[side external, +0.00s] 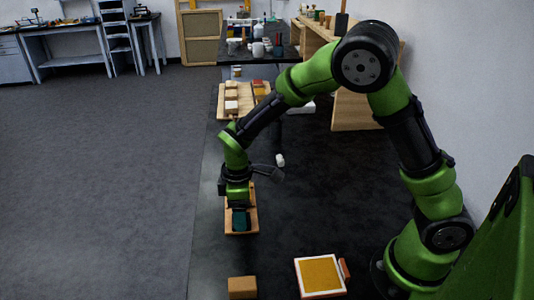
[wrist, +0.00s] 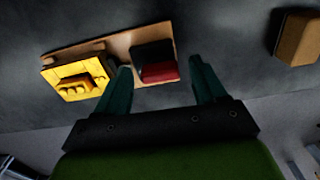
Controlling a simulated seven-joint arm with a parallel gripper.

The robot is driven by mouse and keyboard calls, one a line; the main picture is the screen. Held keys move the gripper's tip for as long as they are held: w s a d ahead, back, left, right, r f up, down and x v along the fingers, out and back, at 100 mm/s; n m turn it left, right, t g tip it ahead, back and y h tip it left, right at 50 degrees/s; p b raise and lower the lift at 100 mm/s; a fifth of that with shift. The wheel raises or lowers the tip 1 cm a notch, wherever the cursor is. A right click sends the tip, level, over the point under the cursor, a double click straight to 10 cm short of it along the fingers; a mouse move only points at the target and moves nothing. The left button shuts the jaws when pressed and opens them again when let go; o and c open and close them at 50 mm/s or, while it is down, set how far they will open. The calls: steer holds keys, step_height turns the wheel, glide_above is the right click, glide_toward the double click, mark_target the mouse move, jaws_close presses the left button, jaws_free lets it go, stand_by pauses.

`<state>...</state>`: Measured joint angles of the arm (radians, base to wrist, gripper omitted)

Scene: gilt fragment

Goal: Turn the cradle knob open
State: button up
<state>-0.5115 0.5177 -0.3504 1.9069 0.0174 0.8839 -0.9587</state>
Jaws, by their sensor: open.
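A long wooden board (wrist: 122,42), likely the cradle, lies on the dark table. In the wrist view a yellow block with raised bumps (wrist: 78,80) sits at its left end. A block with a black upper part and a red front (wrist: 157,65) is at its right end. I cannot tell for certain which part is the knob. My gripper (wrist: 160,64) is open, its teal fingers on either side of the black and red block in the picture; contact is not visible. In the side view my gripper (side external: 240,222) points down over the wooden board (side external: 254,211), hiding much of it.
A brown block (side external: 242,288) stands at the table's front; a brown block also shows at the right in the wrist view (wrist: 299,38). A white-framed yellow panel (side external: 321,276) lies front right. A wooden tray with blocks (side external: 222,105) and a small white object (side external: 280,160) are farther back.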

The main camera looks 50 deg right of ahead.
steer(key=shift+c, duration=0.3)
steer(key=c, duration=1)
steer(key=shift+m, duration=0.3)
steer(key=m, duration=1.2)
steer(key=shift+m, duration=0.3)
steer(key=m, duration=0.4)
steer(key=shift+r, duration=0.1)
steer(key=shift+m, duration=0.3)
